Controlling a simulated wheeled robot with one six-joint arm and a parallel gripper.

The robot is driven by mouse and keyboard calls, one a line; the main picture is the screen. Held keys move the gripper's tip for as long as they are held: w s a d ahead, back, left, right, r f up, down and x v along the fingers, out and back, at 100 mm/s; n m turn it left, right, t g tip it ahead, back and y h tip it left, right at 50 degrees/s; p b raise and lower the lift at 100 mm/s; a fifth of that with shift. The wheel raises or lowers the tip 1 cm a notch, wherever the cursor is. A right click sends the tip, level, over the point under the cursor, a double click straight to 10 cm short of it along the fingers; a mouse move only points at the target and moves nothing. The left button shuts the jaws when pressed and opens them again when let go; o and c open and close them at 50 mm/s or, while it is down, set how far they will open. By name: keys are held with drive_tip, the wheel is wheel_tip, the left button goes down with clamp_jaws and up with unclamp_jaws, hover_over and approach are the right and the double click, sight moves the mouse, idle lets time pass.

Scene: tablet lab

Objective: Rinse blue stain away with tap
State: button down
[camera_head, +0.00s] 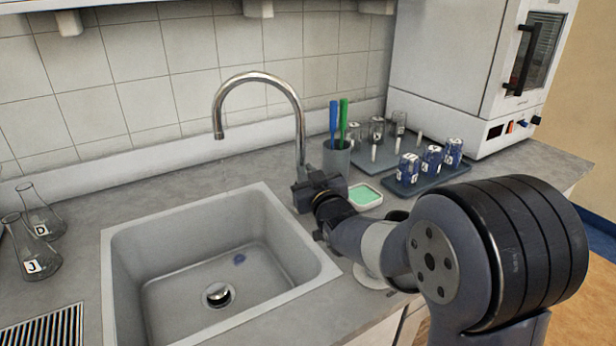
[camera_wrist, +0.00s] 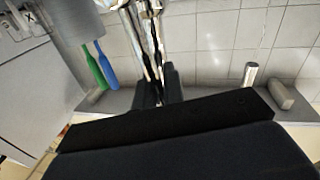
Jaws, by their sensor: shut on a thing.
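My gripper (camera_head: 303,188) is at the tap's lower part, right of the sink. In the wrist view my gripper (camera_wrist: 158,88) is shut on shiny chrome parts of the tap (camera_wrist: 146,35). I cannot tell whether it holds a lever or the post; the contact is partly hidden.
A grey cup (camera_head: 336,160) with blue and green sticks stands just behind my gripper. A white dish with a green sponge (camera_head: 364,195) is right of it. Trays (camera_head: 440,180) of labelled glasses stand farther right. Two flasks (camera_head: 38,250) stand left of the sink.

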drive_tip(key=c, duration=1.5)
unclamp_jaws()
drive_tip(key=shift+s, duration=0.1)
drive_tip(key=b+v, duration=0.1)
drive_tip(key=v, duration=0.9)
drive_tip(key=shift+s+d, duration=0.15)
drive_tip(key=shift+s, duration=0.15)
drive_tip(key=shift+c, duration=0.4)
